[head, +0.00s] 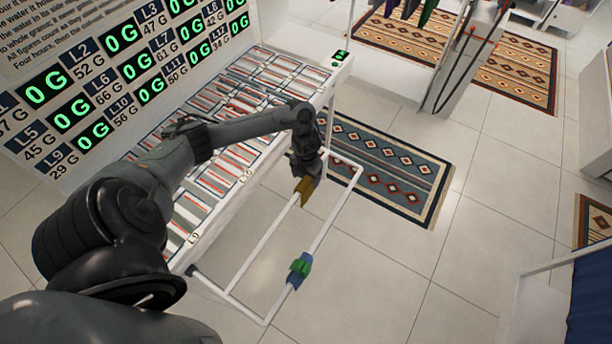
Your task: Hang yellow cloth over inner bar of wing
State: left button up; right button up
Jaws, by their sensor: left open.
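The white wing (342,212) extends from the drying rack's side, with an inner bar (262,248) and an outer bar. The small yellow cloth (304,191) is at the far part of the inner bar, directly below my left gripper (306,176). It appears to lie on the bar, but the gripper hides its upper part and I cannot tell how evenly it hangs. My left gripper points down at the bar with its jaws open around or just above the cloth. My right gripper is out of view.
A green cloth (301,267) and a blue cloth (294,281) hang on the outer bar near its front. The slatted rack top (232,108) lies under my left arm. A patterned rug (385,165) and clear tiled floor are to the right.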

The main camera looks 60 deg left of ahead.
pick_arm(q)
notch_tip(320, 180, up, 11)
jog(key=p, duration=0.4)
jog(key=shift+f, duration=0.15)
jog(key=shift+d, duration=0.15)
dwell(0.5)
